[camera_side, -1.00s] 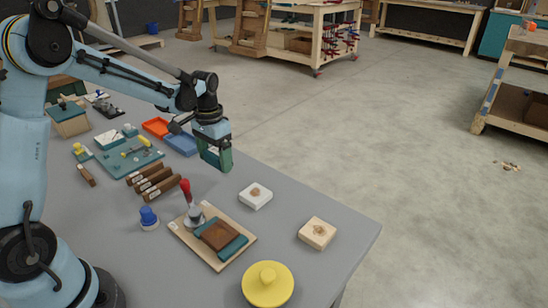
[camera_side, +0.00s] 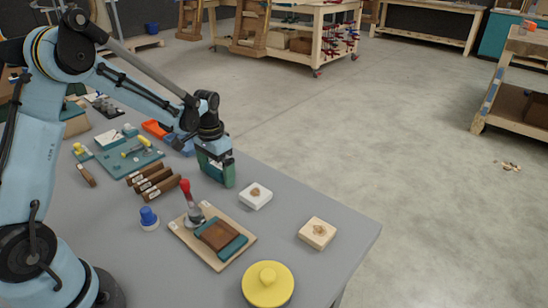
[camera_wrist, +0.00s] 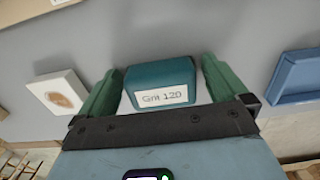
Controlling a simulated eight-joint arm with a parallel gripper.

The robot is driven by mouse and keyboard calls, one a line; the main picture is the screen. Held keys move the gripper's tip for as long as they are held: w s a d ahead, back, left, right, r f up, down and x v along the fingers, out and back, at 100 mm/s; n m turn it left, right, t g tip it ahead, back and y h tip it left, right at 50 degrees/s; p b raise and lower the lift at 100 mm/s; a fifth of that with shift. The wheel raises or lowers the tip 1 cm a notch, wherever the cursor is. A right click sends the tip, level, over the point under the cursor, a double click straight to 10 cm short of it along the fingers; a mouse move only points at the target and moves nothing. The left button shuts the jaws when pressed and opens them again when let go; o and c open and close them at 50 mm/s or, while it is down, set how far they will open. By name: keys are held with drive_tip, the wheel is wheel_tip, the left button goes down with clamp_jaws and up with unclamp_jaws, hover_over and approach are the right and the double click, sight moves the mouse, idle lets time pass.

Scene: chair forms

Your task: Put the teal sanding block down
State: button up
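The teal sanding block (camera_wrist: 158,75), with a white "Grit 120" label, sits between the green fingers of my gripper (camera_wrist: 160,82) in the wrist view. In the side view my gripper (camera_side: 217,174) points down close over the grey table (camera_side: 310,195), behind the white square block (camera_side: 255,196). The fingers mostly hide the sanding block there. I cannot tell whether its underside touches the table.
A pale wooden block (camera_side: 317,233), a yellow knobbed disc (camera_side: 268,284) and brown bars (camera_side: 155,180) stand around. A blue tray (camera_wrist: 295,77) lies right in the wrist view.

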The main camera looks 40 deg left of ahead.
sight(216, 166)
wheel_tip(216, 166, up, 12)
drive_tip(key=s+d+r+t, duration=0.2)
drive_tip(key=s+d+t, duration=0.5)
drive_tip(key=s+d, duration=0.4)
drive_tip(key=shift+s+d, duration=0.25)
drive_tip(key=shift+s, duration=0.6)
idle(0.9)
